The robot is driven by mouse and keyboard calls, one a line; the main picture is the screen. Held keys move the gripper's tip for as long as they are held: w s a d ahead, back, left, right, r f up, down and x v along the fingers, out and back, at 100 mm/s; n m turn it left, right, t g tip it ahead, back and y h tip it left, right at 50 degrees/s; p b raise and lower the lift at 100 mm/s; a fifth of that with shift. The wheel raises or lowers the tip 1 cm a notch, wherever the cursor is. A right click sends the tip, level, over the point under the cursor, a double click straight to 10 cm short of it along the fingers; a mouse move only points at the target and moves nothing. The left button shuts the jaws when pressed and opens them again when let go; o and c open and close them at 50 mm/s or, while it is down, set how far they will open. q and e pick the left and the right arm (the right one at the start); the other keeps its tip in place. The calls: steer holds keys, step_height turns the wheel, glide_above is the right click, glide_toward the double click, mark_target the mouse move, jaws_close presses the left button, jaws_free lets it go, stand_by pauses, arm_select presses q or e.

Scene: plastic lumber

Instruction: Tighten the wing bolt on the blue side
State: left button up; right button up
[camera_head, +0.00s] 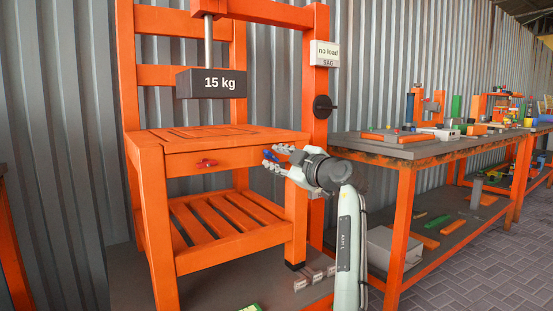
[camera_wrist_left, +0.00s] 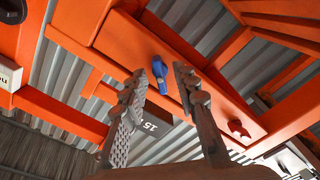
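The blue wing bolt (camera_head: 271,156) sits on the right part of the front rail of an orange chair-like frame (camera_head: 178,160). It also shows in the left wrist view (camera_wrist_left: 160,72). A red wing bolt (camera_head: 206,163) sits further left on the same rail and shows at the lower right in the left wrist view (camera_wrist_left: 239,131). My left gripper (camera_head: 276,157) is at the rail with its fingers spread on either side of the blue bolt. In the left wrist view the fingers (camera_wrist_left: 158,78) show gaps to the bolt. My right gripper is out of view.
A dark 15 kg block (camera_head: 211,83) hangs on a rod above the seat. A "no load" sign (camera_head: 325,53) and a black disc (camera_head: 324,107) are on the right post. A workbench (camera_head: 397,149) with several parts stands close to my left arm.

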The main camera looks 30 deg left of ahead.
arm_select(q)
steer(key=shift+a, duration=0.1)
jaws_close()
